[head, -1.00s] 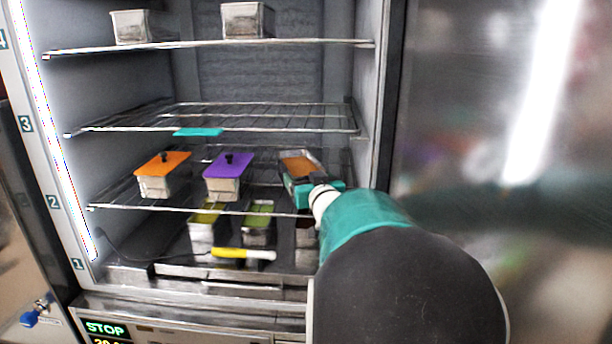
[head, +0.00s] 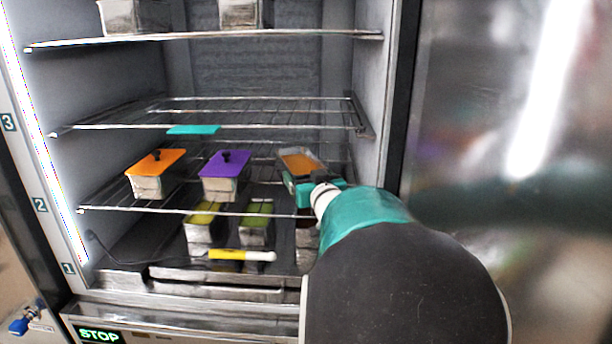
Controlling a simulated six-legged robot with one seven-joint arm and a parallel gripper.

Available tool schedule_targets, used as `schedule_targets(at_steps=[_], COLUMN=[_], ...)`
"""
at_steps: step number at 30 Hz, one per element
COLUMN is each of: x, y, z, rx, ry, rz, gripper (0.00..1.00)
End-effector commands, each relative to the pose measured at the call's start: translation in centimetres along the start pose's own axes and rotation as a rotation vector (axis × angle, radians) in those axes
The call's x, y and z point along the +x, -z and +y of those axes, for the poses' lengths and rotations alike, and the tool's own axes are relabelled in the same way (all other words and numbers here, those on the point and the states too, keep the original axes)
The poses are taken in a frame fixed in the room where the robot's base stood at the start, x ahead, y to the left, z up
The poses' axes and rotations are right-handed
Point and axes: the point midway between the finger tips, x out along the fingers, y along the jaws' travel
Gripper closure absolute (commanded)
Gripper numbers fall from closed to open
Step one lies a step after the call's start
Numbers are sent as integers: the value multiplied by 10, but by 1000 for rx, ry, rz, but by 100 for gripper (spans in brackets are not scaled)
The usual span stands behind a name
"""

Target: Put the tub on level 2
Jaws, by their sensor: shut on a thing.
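A metal tub (head: 302,161) with orange-brown contents is in my gripper (head: 312,181), on the right side of the freezer at the height of the level 2 shelf (head: 110,208). My gripper is shut on its near end. I cannot tell whether the tub's base touches the shelf. On the same shelf, left of it, stand a tub with an orange lid (head: 153,172) and a tub with a purple lid (head: 223,176). The gripper's jaws partly hide the held tub's near side.
The level 3 shelf (head: 90,128) is above, with a teal piece (head: 194,130) at its front edge. Several open tubs, including a green one (head: 256,220), stand on level 1. The open door (head: 500,240) is at the right.

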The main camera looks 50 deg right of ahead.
Motion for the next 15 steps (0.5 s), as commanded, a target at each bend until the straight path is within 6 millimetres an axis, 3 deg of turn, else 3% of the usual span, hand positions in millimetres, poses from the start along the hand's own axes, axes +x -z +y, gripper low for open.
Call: schedule_targets(at_steps=[1, 2, 4, 15], x=[1, 1, 1, -1], y=[0, -2, -2, 2], z=[-1, -1, -1, 0], rx=[0, 0, 0, 0], ry=[2, 2, 2, 1], rz=[3, -1, -1, 0], gripper=[64, 16, 2, 0])
